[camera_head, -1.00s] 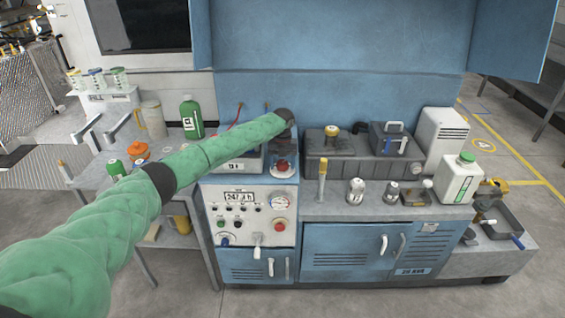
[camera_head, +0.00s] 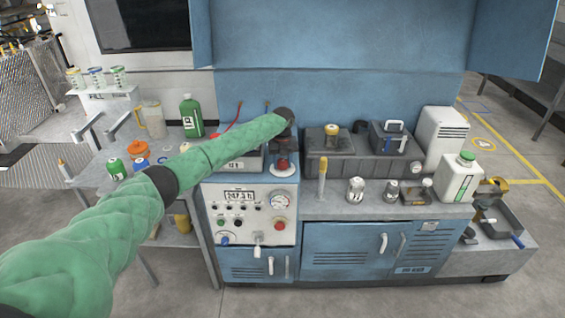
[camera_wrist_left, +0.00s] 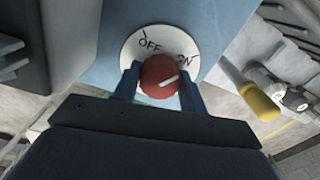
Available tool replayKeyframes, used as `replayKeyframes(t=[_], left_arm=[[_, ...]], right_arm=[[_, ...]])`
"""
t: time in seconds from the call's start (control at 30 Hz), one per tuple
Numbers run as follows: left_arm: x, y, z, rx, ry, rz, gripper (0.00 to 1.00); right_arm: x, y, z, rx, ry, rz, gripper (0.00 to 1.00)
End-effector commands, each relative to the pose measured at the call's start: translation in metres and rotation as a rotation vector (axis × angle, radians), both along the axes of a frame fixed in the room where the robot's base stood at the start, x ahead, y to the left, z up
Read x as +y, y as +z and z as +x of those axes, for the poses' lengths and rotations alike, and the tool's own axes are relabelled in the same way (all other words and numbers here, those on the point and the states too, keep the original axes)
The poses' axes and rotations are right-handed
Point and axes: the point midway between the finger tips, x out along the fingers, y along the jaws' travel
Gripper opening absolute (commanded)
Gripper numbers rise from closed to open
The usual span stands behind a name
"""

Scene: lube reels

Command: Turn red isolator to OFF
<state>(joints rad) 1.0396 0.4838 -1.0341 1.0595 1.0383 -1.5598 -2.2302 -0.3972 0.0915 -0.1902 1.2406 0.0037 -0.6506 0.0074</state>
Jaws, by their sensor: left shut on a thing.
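The red isolator is a round red knob (camera_wrist_left: 160,74) on a white dial plate (camera_wrist_left: 134,50) marked OFF and ON. Its white pointer line slants right and slightly up, toward the ON side. It also shows in the head view as a small red knob (camera_head: 282,164) on top of the control cabinet. My left gripper (camera_wrist_left: 160,86) is shut on the knob, with one blue finger on each side. In the head view the wrist is above the knob and the fingertips are hard to make out. My right gripper is not in view.
A grey box (camera_head: 345,160) stands right of the knob. The cabinet front (camera_head: 250,215) has a display, gauge and buttons. A yellow-handled tool (camera_head: 322,170) and several small containers stand on the right bench. A side table (camera_head: 95,175) with bottles is at left.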

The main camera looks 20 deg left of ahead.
Motion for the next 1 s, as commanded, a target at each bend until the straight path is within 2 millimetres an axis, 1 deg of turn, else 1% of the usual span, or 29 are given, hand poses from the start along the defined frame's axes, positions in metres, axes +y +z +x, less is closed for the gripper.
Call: replayKeyframes(t=[0.43, 0.73, 0.83, 1.0], left_arm=[[0.0, 0.002, 0.001, -0.001, 0.414, -0.001, 0.19], [0.0, 0.003, 0.001, -0.001, 0.698, -0.002, 0.19], [0.0, 0.003, 0.001, -0.001, 0.794, -0.001, 0.19], [0.0, 0.004, 0.001, -0.001, 0.954, -0.001, 0.19]], right_arm=[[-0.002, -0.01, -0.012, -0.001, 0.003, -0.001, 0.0], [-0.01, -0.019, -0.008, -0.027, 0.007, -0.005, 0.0], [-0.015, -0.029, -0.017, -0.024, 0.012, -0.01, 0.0], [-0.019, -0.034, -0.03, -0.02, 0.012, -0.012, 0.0]])
